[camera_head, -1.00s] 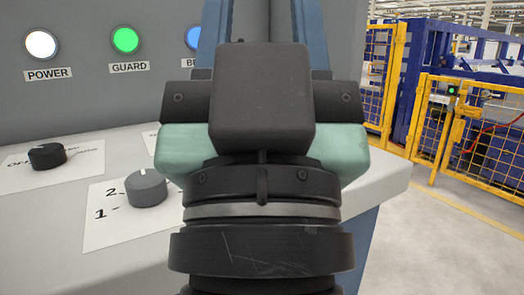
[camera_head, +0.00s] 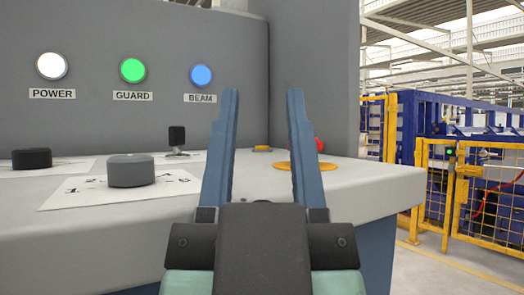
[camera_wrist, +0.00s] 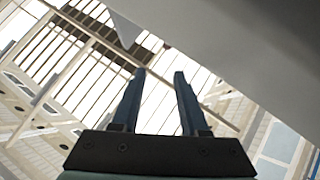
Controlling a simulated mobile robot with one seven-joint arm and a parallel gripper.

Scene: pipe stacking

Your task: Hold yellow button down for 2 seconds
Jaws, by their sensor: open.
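A small low yellow piece (camera_head: 262,148), which looks like the yellow button, sits at the back of the grey console top (camera_head: 370,182). In the head view it shows between my two blue fingers, beyond them. My gripper (camera_head: 262,95) is open and empty, its fingers pointing up in the picture, at the console's front side. I cannot tell the exact gap to the yellow piece. The wrist view shows my gripper (camera_wrist: 160,74) open against the roof and windows, with no button in sight.
A red knob (camera_head: 319,145) on a yellow disc (camera_head: 290,165) stands partly behind my right finger. Left are a grey dial (camera_head: 130,171), a black dial (camera_head: 32,158) and a small black lever (camera_head: 177,138). The upright panel has lit POWER, GUARD and BEAM lamps.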

